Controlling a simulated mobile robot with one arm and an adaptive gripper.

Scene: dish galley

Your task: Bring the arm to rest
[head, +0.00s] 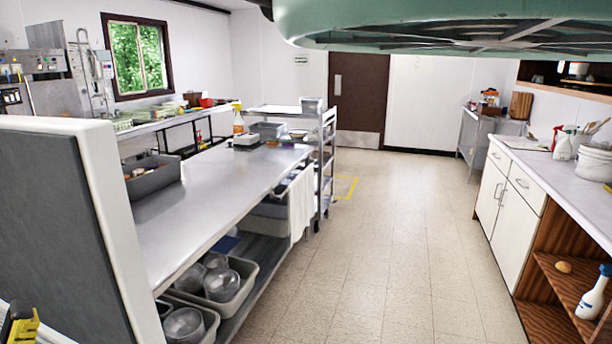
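Whether the gripper is open or holds something is hidden from this camera.
A large teal ribbed shape (420,22) fills the top edge close to the camera; I cannot tell what it is. A steel counter (215,190) stands left behind a grey partition (60,215). A trolley (327,160) stands beyond. A white cabinet (507,200) lines the right. The middle floor (400,240) is clear.

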